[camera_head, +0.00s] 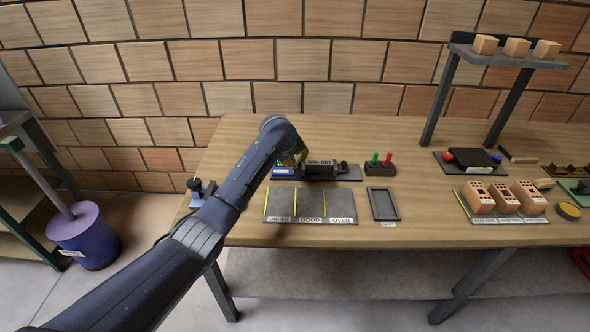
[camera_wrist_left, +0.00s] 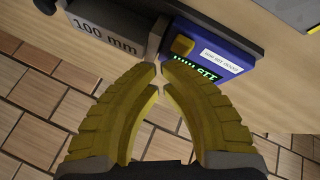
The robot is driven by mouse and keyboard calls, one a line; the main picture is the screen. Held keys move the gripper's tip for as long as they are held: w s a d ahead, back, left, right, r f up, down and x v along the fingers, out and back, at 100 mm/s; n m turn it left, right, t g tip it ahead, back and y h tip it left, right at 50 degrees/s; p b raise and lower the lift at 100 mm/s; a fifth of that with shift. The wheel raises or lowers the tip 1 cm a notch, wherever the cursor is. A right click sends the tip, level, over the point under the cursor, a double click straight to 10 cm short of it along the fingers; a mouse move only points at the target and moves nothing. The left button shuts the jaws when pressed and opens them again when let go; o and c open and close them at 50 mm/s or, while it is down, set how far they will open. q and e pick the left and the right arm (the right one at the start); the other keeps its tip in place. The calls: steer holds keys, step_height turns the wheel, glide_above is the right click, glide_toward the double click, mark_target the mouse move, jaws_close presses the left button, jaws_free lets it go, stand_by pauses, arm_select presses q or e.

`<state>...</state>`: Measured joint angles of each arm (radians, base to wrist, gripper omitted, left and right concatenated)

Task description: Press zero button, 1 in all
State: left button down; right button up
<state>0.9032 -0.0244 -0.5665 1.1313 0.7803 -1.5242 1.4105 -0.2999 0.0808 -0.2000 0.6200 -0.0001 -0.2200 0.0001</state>
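A blue box (camera_wrist_left: 215,60) with a green lit display and a white label is at the upper right of the left wrist view. A yellow square button (camera_wrist_left: 182,45) stands on its corner near the fingertips. In the head view the blue box (camera_head: 283,170) shows partly beside my arm. My left gripper (camera_wrist_left: 159,65) has yellow fingers drawn together at the tips, with nothing seen between them. The tips appear just below the button in the picture; contact cannot be told. In the head view the left gripper (camera_head: 298,160) is over the back of the bench. My right gripper is out of view.
A grey block marked 100 mm (camera_wrist_left: 108,38) is beside the blue box. On the bench are a three-part sorting plate (camera_head: 310,205), a dark tray (camera_head: 383,204), red and green pegs (camera_head: 381,168) and bricks (camera_head: 503,197) to the right. A shelf (camera_head: 500,56) rises behind.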

arm_select(q)
steer(key=shift+f, duration=0.15)
stand_by(0.5)
steer(key=shift+f, duration=0.25)
steer(key=shift+f, duration=0.5)
stand_by(1.0)
steer(key=shift+r, duration=0.9)
steer(key=shift+r, duration=0.15)
steer(key=shift+r, duration=2.4)
